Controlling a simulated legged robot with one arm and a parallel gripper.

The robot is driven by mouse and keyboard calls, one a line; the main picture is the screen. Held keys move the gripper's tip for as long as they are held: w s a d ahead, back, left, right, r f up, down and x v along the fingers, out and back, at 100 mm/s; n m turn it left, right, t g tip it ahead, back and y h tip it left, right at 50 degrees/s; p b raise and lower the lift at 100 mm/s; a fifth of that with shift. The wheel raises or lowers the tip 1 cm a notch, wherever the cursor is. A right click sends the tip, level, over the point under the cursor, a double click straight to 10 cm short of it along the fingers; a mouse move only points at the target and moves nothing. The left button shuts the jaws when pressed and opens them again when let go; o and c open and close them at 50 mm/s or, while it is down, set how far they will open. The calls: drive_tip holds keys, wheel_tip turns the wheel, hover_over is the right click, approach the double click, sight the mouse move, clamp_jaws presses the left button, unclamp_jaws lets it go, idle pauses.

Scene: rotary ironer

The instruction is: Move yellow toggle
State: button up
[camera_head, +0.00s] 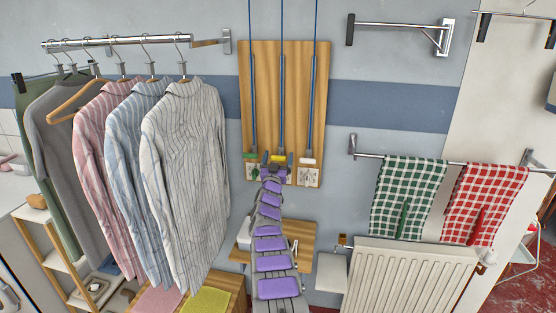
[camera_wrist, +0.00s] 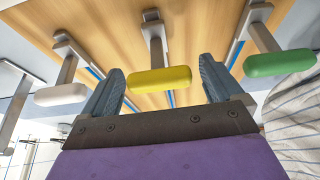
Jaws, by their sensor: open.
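The yellow toggle (camera_head: 279,158) is the middle one of three on a wooden wall board. In the wrist view it is a yellow bar (camera_wrist: 160,80) on a metal stem, centred between my fingers. My gripper (camera_head: 276,161) is at the lower part of the board, right at the toggle. In the wrist view my gripper (camera_wrist: 161,68) is open, one finger on each side of the yellow bar, with a visible gap on both sides. I cannot tell how deep the bar lies between the fingers. My arm hides the area below the toggle.
The wooden board (camera_head: 261,75) also carries a green toggle (camera_head: 251,155) and a white toggle (camera_head: 307,161), close on either side. Blue cords run up from the toggles. Hanging shirts (camera_head: 185,170) are at the left. A radiator (camera_head: 405,280) and checked towels (camera_head: 408,190) are at the right.

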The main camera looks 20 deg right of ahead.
drive_tip(key=shift+w+d, duration=0.15)
drive_tip(key=shift+w, duration=0.05)
idle(0.3)
drive_tip(key=c, duration=1.4)
wheel_tip(320, 180, up, 35)
drive_tip(key=p, duration=2.7)
drive_tip(key=shift+f, duration=0.15)
drive_tip(key=o, duration=1.1)
drive_tip(key=shift+c, duration=0.2)
drive_tip(key=o, duration=0.3)
drive_tip(key=shift+w, duration=0.1)
drive_tip(key=shift+o, duration=0.2)
drive_tip(key=shift+f, duration=0.15)
